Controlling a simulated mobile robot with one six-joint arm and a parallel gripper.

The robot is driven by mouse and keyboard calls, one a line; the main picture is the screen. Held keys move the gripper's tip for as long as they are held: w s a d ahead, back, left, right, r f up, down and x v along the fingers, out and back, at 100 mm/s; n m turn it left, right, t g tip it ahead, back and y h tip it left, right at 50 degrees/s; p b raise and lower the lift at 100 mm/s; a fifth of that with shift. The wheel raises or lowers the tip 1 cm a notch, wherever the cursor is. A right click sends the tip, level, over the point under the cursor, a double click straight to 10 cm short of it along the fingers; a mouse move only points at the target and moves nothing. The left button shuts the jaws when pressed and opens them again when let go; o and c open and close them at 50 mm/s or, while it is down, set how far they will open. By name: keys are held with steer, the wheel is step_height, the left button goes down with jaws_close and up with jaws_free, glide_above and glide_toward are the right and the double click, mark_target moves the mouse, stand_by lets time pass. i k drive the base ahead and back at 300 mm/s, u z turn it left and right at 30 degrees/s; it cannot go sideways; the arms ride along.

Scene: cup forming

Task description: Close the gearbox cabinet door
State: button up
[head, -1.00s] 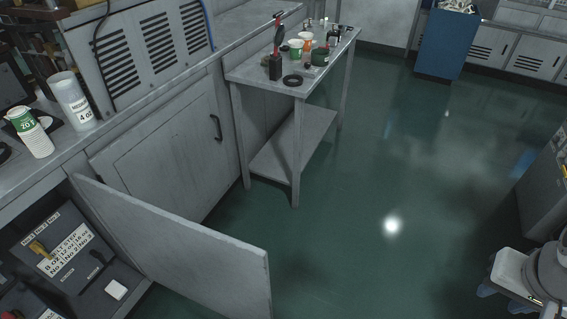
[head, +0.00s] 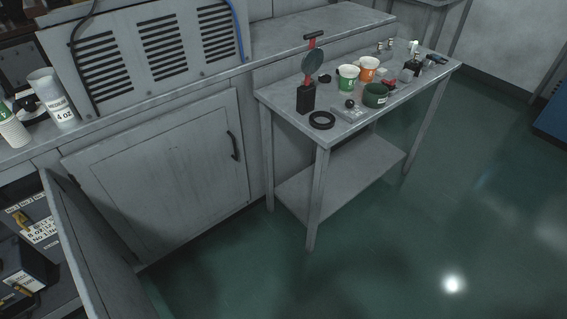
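The open gearbox cabinet door (head: 88,245) stands out from the cabinet front at the lower left, seen nearly edge-on. Its lower part runs out of the picture. My gripper is not in view.
A grey side table (head: 290,100) with cups, a black ring (head: 322,120) and small tools stands right of the cabinets. The green floor (head: 420,250) is clear in front and to the right. Paper cups (head: 14,130) stand on the counter.

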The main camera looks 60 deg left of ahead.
mark_target(107, 287)
steer(key=i, duration=0.9)
steer(key=u, duration=1.15)
steer(key=k, duration=0.1)
steer(key=u, duration=3.15)
steer(key=i, duration=1)
steer(key=u, duration=0.2)
steer(key=k, duration=0.6)
steer(key=z, duration=0.1)
